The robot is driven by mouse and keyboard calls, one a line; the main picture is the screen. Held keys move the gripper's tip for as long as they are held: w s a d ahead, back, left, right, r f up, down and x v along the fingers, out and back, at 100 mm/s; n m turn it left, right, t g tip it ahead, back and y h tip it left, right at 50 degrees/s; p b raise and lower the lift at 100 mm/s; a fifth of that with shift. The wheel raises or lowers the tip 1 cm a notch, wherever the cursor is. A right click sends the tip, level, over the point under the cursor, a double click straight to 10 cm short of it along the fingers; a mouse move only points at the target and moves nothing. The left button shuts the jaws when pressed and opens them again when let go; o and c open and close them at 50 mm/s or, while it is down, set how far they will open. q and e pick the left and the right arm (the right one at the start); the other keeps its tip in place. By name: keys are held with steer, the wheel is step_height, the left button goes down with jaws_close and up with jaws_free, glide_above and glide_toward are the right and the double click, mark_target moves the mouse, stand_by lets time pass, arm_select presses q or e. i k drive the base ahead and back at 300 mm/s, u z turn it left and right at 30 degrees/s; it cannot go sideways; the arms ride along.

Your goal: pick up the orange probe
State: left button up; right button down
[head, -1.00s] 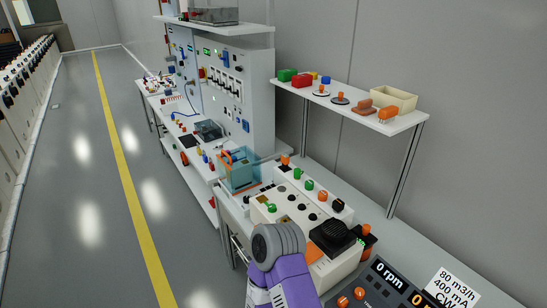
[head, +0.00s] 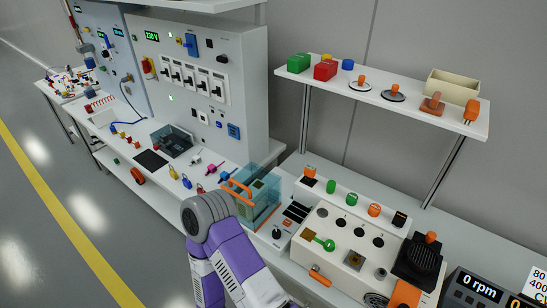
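I cannot tell for certain which thing is the orange probe. One candidate is a slim orange piece (head: 319,276) on the front of the white console (head: 335,264), near its lower left edge. An orange rounded piece (head: 471,111) also stands at the right end of the wall shelf. A purple arm of mine with a grey joint rises from the bottom, in front of the bench. I cannot tell which arm it is, and it hides part of the bench front. Neither gripper shows.
The wall shelf (head: 400,100) holds green and red blocks, orange-knobbed discs and a cream bin (head: 466,88). A clear teal box with an orange handle (head: 240,190) stands left of the console. A black grille block (head: 418,262) is at right. Open floor lies left.

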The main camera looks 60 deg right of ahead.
mark_target(309, 170)
steer(key=i, duration=0.45)
steer(key=z, duration=2.85)
